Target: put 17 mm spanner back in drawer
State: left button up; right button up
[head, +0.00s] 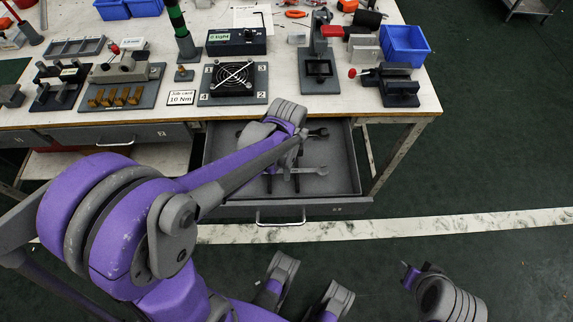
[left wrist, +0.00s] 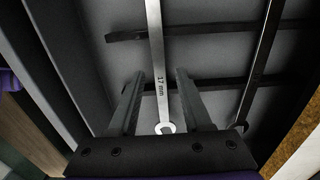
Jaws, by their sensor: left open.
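The spanner marked 17 mm (left wrist: 158,84) shows in the left wrist view, its shank running lengthwise over dark crossbars in the open drawer (head: 345,170). Its ring end (left wrist: 164,128) is near my gripper's palm. My left gripper (left wrist: 160,75) is open, with one finger on each side of the shank and a gap to both. In the head view my left arm reaches over the drawer and its wrist hides the fingers. Spanner ends (head: 318,132) show beside the wrist, but I cannot tell which spanner they belong to. Part of my right arm shows at the lower right; its fingers are not clear.
A second spanner (left wrist: 262,62) lies to the right in the wrist view. The bench (head: 350,101) above the drawer carries a fan plate (head: 233,79), several fixtures and a blue bin (head: 405,45). The floor right of the drawer is free.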

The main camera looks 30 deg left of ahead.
pick_arm(q)
jog(key=shift+r, duration=0.3)
notch_tip(320, 180, up, 12)
jog(key=p, duration=0.4)
jog(key=s+d+n+t, duration=0.1)
jog(key=s+n, duration=0.2)
jog(key=s+d+f+n+t, duration=0.1)
jog(key=s+n+t, duration=0.1)
jog(key=s+n, duration=0.2)
jog(key=s+d+f+n+t, duration=0.1)
jog(key=s+n, duration=0.2)
jog(key=s, duration=0.1)
jog(key=shift+s+d+f+n+t, duration=0.15)
jog(key=shift+s+f+n+t, duration=0.2)
jog(key=shift+n, duration=0.45)
jog(key=shift+r, duration=0.1)
